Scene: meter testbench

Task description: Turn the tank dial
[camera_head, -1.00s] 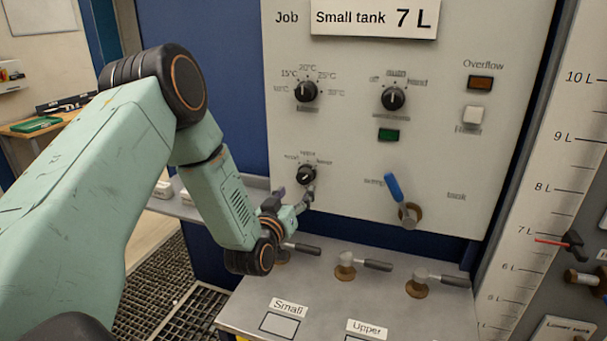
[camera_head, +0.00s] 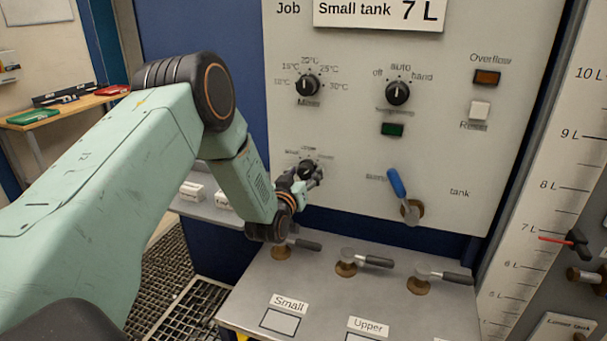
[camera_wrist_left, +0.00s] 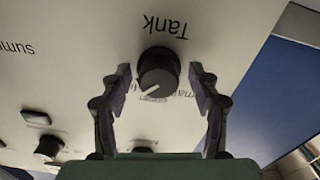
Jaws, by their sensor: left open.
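The tank dial (camera_head: 306,167) is a round black knob low on the left of the light panel, partly covered by my gripper in the head view. In the left wrist view the dial (camera_wrist_left: 158,66) shows whole, with the word "Tank" beside it. Its white pointer line points toward the lower left of that picture. My left gripper (camera_head: 313,177) is at the dial. Its open fingers (camera_wrist_left: 160,80) stand on either side of the knob, with a gap showing on both sides. My right gripper does not show.
A mixer dial (camera_head: 308,84) sits above, and an off/auto/hand dial (camera_head: 397,92) to its right. A blue-handled lever (camera_head: 396,184) stands right of the tank dial. Several valve levers (camera_head: 365,259) stick up from the grey bench (camera_head: 330,295) below.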

